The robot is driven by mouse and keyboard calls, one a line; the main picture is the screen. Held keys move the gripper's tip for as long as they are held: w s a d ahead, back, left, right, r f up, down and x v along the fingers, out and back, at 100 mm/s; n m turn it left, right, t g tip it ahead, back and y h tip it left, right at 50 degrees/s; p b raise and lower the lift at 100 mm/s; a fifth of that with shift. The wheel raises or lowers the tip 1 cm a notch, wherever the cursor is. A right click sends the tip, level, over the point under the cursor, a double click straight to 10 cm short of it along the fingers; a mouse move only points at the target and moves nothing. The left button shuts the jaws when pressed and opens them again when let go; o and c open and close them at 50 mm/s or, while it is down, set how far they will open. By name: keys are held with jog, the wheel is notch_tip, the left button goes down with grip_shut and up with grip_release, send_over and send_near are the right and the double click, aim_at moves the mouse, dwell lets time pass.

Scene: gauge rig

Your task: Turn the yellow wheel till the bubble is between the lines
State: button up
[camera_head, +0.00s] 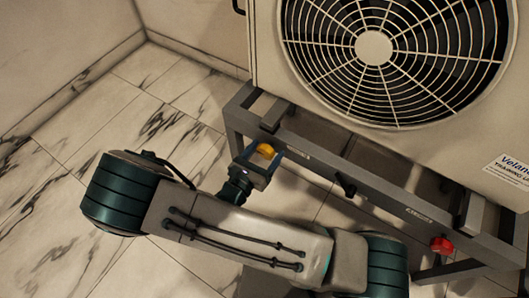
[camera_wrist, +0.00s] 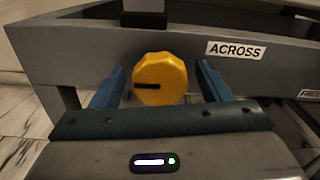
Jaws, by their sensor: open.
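The yellow wheel (camera_wrist: 161,78) is a scalloped knob on the front of the grey frame, with a dark mark that points left in the wrist view. It also shows in the head view (camera_head: 265,150), between my fingers. My gripper (camera_wrist: 160,85) is open, with one blue finger on each side of the wheel. A gap shows on both sides, so the fingers look apart from it. In the head view my gripper (camera_head: 264,158) reaches toward the frame from the front. No bubble or lines can be made out in either view.
The grey frame (camera_head: 310,161) carries a big fan unit (camera_head: 265,45). A label reading "ACROSS" (camera_wrist: 236,50) is right of the wheel. A black lever (camera_head: 346,184) and a red knob (camera_head: 442,245) stick out farther right. The marble floor (camera_head: 95,125) at left is clear.

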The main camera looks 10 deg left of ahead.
jog(key=c, duration=1)
jog(key=shift+o, duration=0.2)
jog(key=shift+p, duration=0.4)
